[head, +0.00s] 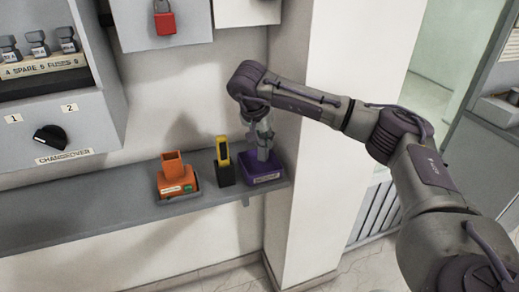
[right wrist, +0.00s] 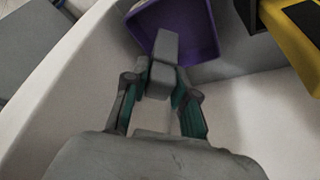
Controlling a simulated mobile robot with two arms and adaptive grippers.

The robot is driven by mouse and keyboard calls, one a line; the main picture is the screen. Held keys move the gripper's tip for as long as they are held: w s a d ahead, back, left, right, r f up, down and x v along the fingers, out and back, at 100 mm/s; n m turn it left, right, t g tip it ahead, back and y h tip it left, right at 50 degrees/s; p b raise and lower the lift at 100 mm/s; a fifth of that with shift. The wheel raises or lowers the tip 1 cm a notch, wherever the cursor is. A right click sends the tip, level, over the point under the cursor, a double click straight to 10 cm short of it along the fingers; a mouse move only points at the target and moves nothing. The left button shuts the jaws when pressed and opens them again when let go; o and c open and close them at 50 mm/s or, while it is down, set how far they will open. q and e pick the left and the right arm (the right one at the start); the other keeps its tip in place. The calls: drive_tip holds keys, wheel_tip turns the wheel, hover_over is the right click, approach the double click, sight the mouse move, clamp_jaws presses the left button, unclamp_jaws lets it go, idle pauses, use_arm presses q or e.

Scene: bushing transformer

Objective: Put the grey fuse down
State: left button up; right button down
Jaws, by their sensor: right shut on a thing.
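My right gripper (head: 264,136) points down over the purple tray (head: 264,166) at the right end of the grey shelf. In the right wrist view, the gripper (right wrist: 160,84) is shut on the grey fuse (right wrist: 164,48), a grey block held between the fingertips. The far end of the fuse overlaps the purple tray (right wrist: 205,28); I cannot tell whether it touches the tray floor. In the head view the fuse is small and hard to separate from the fingers. My left gripper is not in view.
On the shelf (head: 120,220), left of the tray, stand a yellow and black tool (head: 224,162) and an orange holder (head: 175,178). A white wall pillar (head: 330,170) rises right of the tray. The fuse rack (head: 40,50) and changeover switch (head: 50,138) are at left.

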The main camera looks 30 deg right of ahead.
drive_tip(key=f, duration=0.1)
drive_tip(key=w+f, duration=0.1)
drive_tip(key=f, duration=0.1)
drive_tip(key=w+f, duration=0.1)
drive_tip(key=shift+f+p, duration=0.35)
drive_tip(key=shift+p, duration=0.05)
drive_tip(key=shift+f, duration=0.25)
drive_tip(key=shift+f, duration=0.15)
drive_tip(key=c, duration=0.9)
unclamp_jaws()
drive_tip(key=shift+c, duration=0.2)
